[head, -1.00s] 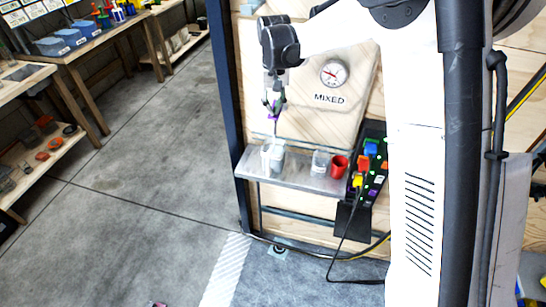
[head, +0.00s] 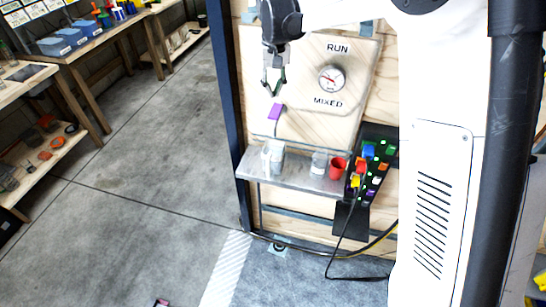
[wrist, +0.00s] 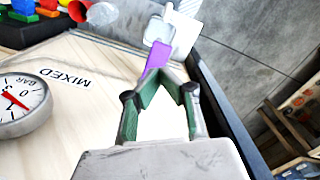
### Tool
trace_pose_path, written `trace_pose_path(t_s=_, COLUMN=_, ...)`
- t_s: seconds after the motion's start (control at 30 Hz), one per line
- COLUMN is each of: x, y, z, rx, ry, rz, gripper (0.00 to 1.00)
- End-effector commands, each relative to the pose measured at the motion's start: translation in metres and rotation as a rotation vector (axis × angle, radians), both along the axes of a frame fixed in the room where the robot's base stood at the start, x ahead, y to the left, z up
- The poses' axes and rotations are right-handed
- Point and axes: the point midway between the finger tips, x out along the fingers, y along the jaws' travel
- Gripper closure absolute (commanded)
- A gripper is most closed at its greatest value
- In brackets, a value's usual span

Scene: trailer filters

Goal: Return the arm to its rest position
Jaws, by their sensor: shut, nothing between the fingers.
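My gripper (head: 276,91) hangs below my arm in front of the wooden panel, fingers pointing down. Its green-padded fingers are shut with nothing between them. It also shows in the wrist view (wrist: 163,77), its fingertips close to the purple tab in the picture. The purple tab (head: 276,111) sits on a thin stem just below the fingertips, apart from them in the head view. In the wrist view the purple tab (wrist: 153,59) stands in front of a pale container.
The panel holds a round gauge (head: 332,78) labelled RUN and MIXED. Below, a metal shelf (head: 300,180) holds a clear container (head: 273,156), a jar (head: 319,162) and a red cup (head: 338,167). A black block with coloured plugs (head: 371,165) stands right. The floor at left is open.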

Motion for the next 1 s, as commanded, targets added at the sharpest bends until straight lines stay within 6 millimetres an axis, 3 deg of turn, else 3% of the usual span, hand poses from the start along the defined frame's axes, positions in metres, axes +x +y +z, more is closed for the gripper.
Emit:
trace_pose_path(t_s=0.57, x=-0.005, y=-0.004, z=0.004, rx=0.002, ry=-0.01, rz=-0.004, gripper=1.0)
trace_pose_path(t_s=0.77, x=-0.034, y=-0.027, z=0.022, rx=0.015, ry=-0.065, rz=-0.025, gripper=1.0)
trace_pose_path(t_s=1.0, x=-0.084, y=-0.06, z=0.041, rx=0.033, ry=-0.159, rz=-0.056, gripper=1.0)
